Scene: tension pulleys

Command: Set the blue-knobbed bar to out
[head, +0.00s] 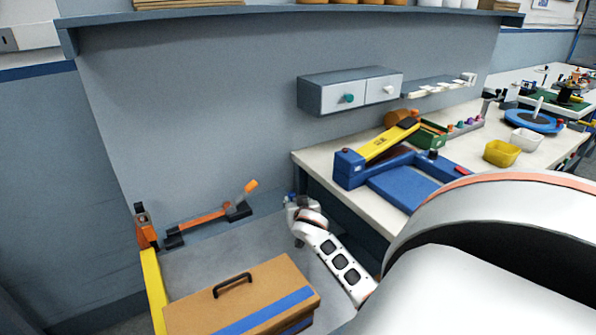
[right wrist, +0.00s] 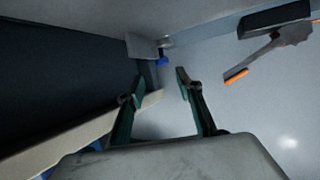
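The blue knob (right wrist: 162,60) shows in the right wrist view just beyond the fingertips, beside a grey block (right wrist: 145,46). A small blue spot, likely the same knob (head: 290,196), shows in the head view at the back of the grey surface; the bar itself is mostly hidden. My right gripper (right wrist: 159,82) is open, its two dark fingers apart with nothing between them, pointing toward the knob. In the head view my right wrist (head: 306,218) covers most of this gripper. My left gripper is not in view.
An orange-tipped lever (head: 250,186) stands left of the knob; it also shows in the wrist view (right wrist: 236,76). A brown toolbox (head: 240,292) with a black handle sits in front. The white workbench (head: 318,176) edge is close on the right. A grey wall is behind.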

